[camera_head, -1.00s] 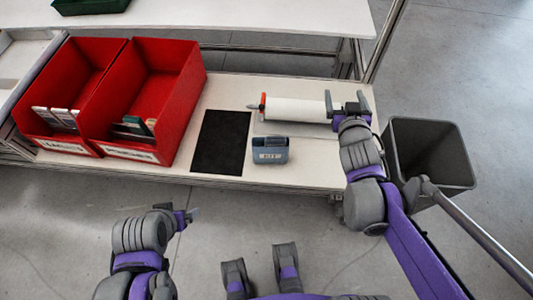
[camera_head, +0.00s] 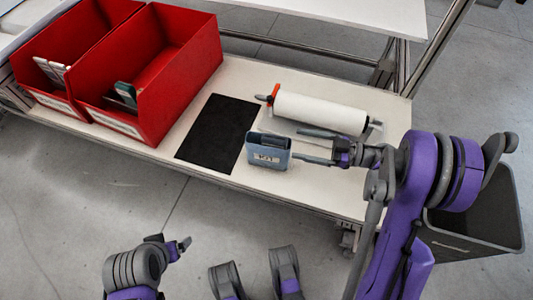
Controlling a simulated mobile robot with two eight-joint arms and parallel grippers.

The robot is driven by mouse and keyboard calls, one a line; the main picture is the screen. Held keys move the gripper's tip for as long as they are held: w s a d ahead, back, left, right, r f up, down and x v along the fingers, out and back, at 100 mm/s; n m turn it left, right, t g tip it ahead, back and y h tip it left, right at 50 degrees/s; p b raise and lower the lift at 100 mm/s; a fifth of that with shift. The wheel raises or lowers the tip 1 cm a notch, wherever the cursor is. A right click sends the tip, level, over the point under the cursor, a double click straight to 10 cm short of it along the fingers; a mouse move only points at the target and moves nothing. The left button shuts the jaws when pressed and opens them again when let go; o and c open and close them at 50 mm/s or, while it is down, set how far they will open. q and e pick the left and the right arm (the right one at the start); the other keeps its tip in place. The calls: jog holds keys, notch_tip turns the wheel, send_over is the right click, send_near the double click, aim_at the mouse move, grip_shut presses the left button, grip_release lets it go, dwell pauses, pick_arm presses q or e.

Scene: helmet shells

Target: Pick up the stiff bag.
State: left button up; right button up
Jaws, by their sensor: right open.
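The stiff bag (camera_head: 268,158) is a small blue-grey upright holder with a light label, standing on the pale bench by the right edge of the black mat. My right gripper (camera_head: 297,144) is open and empty, coming from the right. Its two fingers point left at the bag, with the tips close to its right side. I cannot tell whether they touch it. My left gripper (camera_head: 183,244) is low in front of the bench, away from the bag. Its finger opening is not clear.
A white roll (camera_head: 318,112) with a red end lies behind the bag. The black mat (camera_head: 217,133) is bare. Two red bins (camera_head: 185,85) holding small items stand at left. A dark waste bin (camera_head: 480,215) stands on the floor at right, partly behind my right arm.

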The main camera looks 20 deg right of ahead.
aim_at(268, 141)
jog(key=x, duration=0.3)
jog(key=b+x, duration=0.1)
jog(key=x, duration=0.2)
jog(key=f+b+x, duration=0.1)
jog(key=x, duration=0.3)
jog(key=shift+s+a, duration=0.1)
jog(key=shift+s, duration=0.15)
jog(key=shift+w+a+r, duration=0.1)
jog(key=shift+w+a, duration=0.05)
jog(key=shift+a, duration=0.05)
jog(key=shift+c, duration=0.2)
grip_shut()
